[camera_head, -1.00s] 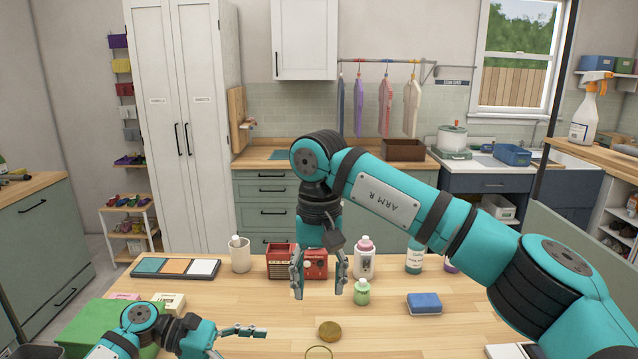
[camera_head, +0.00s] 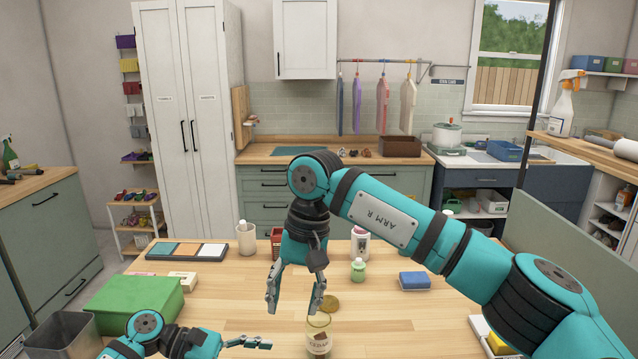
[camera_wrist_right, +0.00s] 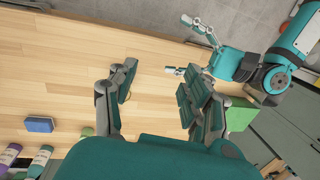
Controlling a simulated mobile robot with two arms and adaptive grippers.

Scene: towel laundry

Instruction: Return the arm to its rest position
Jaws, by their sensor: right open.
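My right gripper (camera_head: 294,296) hangs over the middle of the table in the head view, fingers pointing down, open and empty. Its spread fingers (camera_wrist_right: 156,80) also show in the right wrist view, with bare wood between them. My left gripper (camera_head: 262,343) is low at the front left of the table, partly cut off by the frame. The right wrist view shows its two fingers (camera_wrist_right: 183,47) apart with nothing between them.
A labelled glass jar (camera_head: 319,342) and a round brown lid (camera_head: 329,303) are close to my right gripper. The wooden table (camera_head: 225,295) is clear between.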

